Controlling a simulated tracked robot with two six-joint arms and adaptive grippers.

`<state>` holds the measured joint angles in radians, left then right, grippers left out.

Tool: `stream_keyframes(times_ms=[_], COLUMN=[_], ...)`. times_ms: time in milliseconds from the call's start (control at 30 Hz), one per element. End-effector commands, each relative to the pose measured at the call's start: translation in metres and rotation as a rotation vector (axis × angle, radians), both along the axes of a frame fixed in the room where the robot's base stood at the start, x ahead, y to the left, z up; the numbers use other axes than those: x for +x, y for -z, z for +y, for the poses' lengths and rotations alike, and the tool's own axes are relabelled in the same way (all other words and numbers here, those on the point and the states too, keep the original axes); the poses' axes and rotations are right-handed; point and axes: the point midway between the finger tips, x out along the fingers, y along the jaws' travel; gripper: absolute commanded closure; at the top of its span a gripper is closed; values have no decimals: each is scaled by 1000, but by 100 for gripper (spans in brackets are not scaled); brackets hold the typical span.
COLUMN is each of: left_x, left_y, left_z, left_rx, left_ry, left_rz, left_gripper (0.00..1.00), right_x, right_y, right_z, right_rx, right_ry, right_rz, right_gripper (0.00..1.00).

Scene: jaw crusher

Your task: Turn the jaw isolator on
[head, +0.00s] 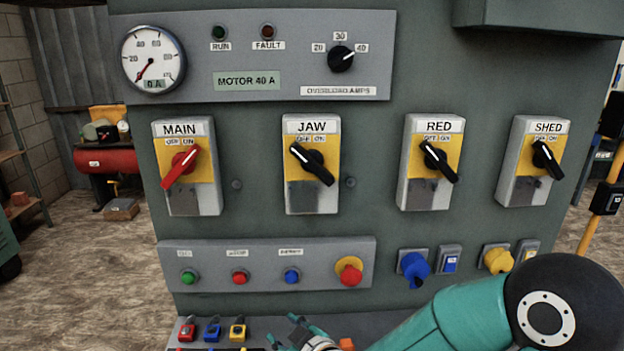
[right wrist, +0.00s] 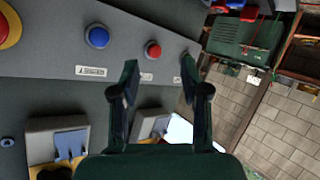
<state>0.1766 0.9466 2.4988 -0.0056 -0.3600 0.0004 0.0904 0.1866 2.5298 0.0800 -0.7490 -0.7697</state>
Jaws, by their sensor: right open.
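The jaw isolator (head: 311,198) is a pale box with a yellow plate, labelled JAW, in the upper middle of the panel in the head view. Its black rotary handle (head: 313,165) lies slanted, with the white mark at its upper-left end toward OFF. My right gripper (head: 285,331) is low at the bottom of the head view, below the isolator and well apart from it. Its two fingers (right wrist: 159,80) are spread and empty in the right wrist view, in front of the panel. My left gripper is not in view.
The MAIN isolator (head: 180,166) is left of JAW; the RED (head: 438,163) and SHED (head: 546,160) isolators are right. A push-button strip (head: 215,257) with a red mushroom button (head: 349,272) lies below. Small coloured padlocks (head: 212,328) sit on a ledge lower left.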

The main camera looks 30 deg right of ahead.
Motion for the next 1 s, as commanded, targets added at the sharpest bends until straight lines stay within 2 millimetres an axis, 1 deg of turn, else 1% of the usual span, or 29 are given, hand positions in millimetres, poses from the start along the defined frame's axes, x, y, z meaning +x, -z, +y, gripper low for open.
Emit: stream_keyframes(times_ms=[33, 67, 100, 167, 200, 300, 333, 400, 467, 533, 633, 833, 867, 1000], left_x=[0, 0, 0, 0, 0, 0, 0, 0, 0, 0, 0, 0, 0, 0], left_y=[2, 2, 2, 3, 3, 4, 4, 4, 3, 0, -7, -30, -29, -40], left_z=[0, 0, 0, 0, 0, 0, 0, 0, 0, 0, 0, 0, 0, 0], left_rx=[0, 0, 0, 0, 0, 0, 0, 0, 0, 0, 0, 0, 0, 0], left_ry=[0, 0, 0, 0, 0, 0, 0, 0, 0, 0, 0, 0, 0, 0], left_rz=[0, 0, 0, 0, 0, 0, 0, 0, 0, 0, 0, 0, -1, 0], left_gripper=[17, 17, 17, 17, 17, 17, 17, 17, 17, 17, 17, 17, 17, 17], right_x=[0, -2, -6, -17, -25, -45, -50, -59, -64, -65, -59, -36, -30, -1], right_y=[-48, -73, -103, -145, -168, -213, -223, -239, -249, -254, -258, -266, -266, -274], right_z=[-15, -22, -32, -45, -52, -65, -68, -73, -76, -78, -80, -86, -87, -95], right_rx=[-87, -139, -207, -299, -354, -462, -488, -530, -552, -567, -570, -569, -568, -566], right_ry=[16, 26, 44, 77, 101, 155, 169, 194, 209, 216, 218, 216, 216, 215], right_rz=[-127, -190, -267, -368, -425, -530, -553, -590, -608, -617, -616, -613, -614, -615], right_gripper=[54, 54, 54, 54, 54, 54, 54, 54, 54, 54, 54, 54, 54, 54])
